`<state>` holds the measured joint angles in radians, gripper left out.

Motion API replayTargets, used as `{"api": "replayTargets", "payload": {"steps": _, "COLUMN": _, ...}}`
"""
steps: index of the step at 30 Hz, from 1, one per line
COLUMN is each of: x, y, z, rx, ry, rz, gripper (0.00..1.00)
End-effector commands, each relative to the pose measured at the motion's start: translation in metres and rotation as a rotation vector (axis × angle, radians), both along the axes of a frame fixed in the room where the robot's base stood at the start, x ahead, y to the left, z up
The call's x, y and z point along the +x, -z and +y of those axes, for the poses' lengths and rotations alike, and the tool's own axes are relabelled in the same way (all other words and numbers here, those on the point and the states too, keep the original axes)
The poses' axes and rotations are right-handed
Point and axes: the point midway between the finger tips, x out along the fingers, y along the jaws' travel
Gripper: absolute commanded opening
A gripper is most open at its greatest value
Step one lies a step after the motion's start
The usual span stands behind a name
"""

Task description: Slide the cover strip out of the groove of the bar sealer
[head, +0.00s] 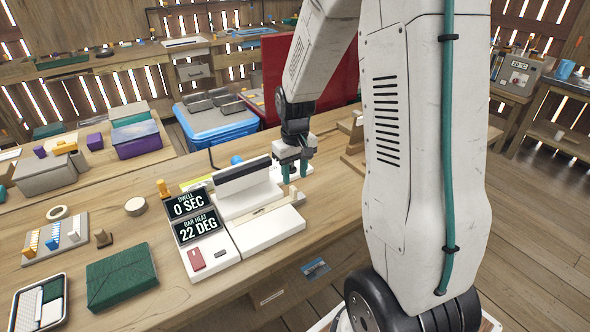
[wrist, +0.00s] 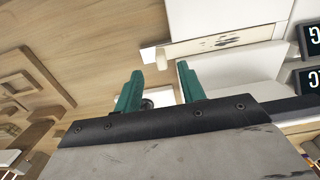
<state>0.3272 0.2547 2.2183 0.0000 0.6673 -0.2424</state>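The bar sealer (head: 270,233) is a white machine on the wooden bench, with its upper bar raised and two dark displays reading 0 SEC and 22 DEG. The cover strip (head: 268,208) is a thin beige piece lying along the groove of the lower bed. In the wrist view the strip (wrist: 222,41) shows dark smudges, and a pale end tab (wrist: 150,55) sticks out past the bed. My gripper (head: 294,170) is open and empty near the strip's right end. In the wrist view the tab appears just beyond the gap between its teal fingertips (wrist: 160,69), apart from them.
A green box (head: 121,277), a tray (head: 40,304) and a peg board (head: 55,239) lie left of the sealer. A roll (head: 135,206) stands nearby. Wooden frames (wrist: 33,92) lie on the bench beyond the gripper. Bare bench top lies beside the sealer's strip end.

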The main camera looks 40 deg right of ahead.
Motion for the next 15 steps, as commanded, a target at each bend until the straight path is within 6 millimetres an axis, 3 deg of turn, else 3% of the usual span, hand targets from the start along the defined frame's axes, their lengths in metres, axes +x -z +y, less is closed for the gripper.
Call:
{"api": "replayTargets", "payload": {"steps": 9, "x": -0.001, "y": 0.048, "z": 0.001, "rx": 0.001, "ry": 0.001, "rz": 0.004, "gripper": 0.40}}
{"api": "replayTargets", "payload": {"steps": 15, "x": -0.001, "y": 0.065, "z": 0.001, "rx": 0.001, "ry": 0.001, "rz": 0.003, "gripper": 0.40}}
